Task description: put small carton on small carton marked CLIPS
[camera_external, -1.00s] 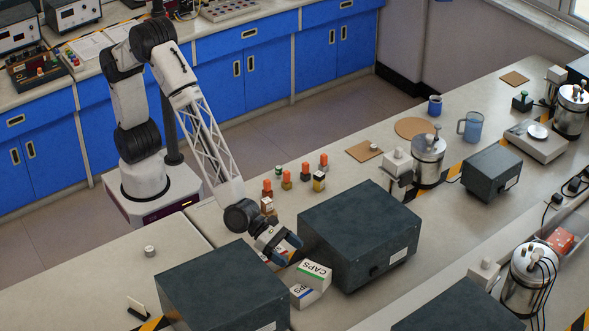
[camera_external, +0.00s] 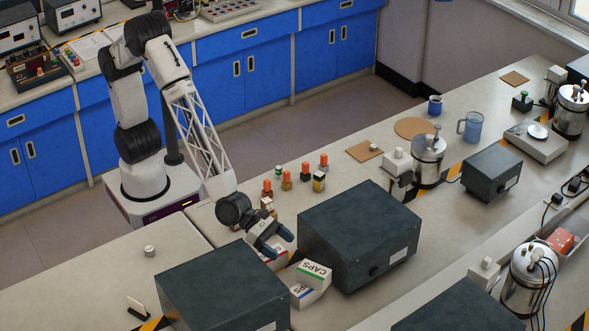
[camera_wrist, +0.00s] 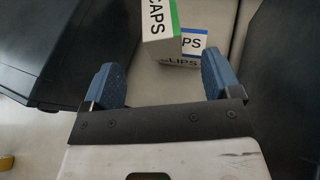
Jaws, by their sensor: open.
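A small white carton marked CAPS with a green stripe (camera_external: 313,272) sits at the small carton marked CLIPS with a blue stripe (camera_external: 302,294), between two dark boxes. It overlaps the CLIPS carton and looks tilted; I cannot tell how fully it rests on it. In the wrist view the CAPS carton (camera_wrist: 158,22) covers part of the CLIPS carton (camera_wrist: 192,45), whose lettering partly shows. My gripper (camera_external: 278,242) is open and empty, behind and left of both cartons. In the wrist view its fingers (camera_wrist: 163,82) are apart, with bare bench between them.
A large dark box (camera_external: 360,235) stands close on the right and another (camera_external: 222,290) on the left. Several orange-capped bottles (camera_external: 286,180) stand behind. The gap between the boxes is narrow.

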